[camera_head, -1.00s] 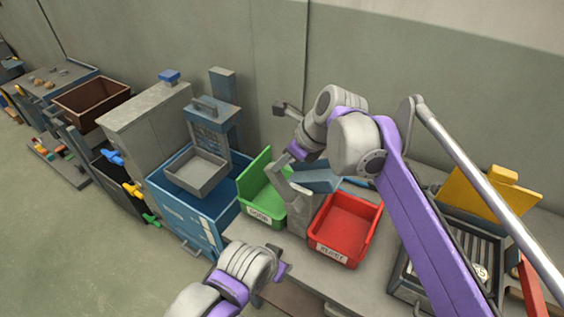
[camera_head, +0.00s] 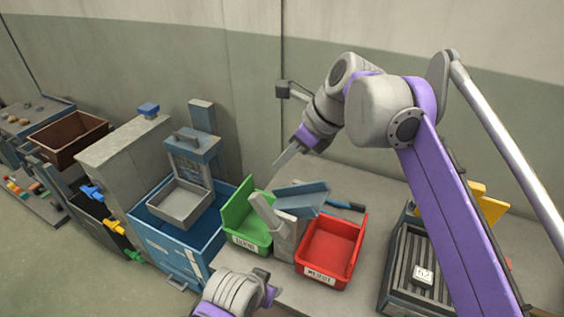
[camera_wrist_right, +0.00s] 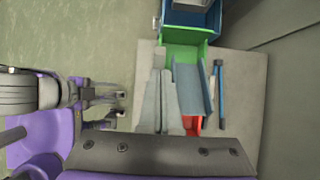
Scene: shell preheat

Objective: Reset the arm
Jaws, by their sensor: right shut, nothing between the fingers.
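My right gripper (camera_head: 286,158) shows in the head view as a thin grey tip, shut and empty. It hangs in the air above the bench, behind and above the green bin (camera_head: 236,240) and the slanted blue-grey trough (camera_head: 302,198). My left gripper (camera_head: 268,292) is low in the front of the head view, left of the red bin (camera_head: 330,246). Its two fingers stand apart in the right wrist view (camera_wrist_right: 108,107), with nothing seen between them.
A grey stand (camera_head: 284,240) rises between the green and red bins. A blue tool handle (camera_head: 344,205) lies behind the red bin. A ribbed grill unit (camera_head: 408,270) is at right. A blue cabinet (camera_head: 180,250) holds a grey tray (camera_head: 180,205) at left.

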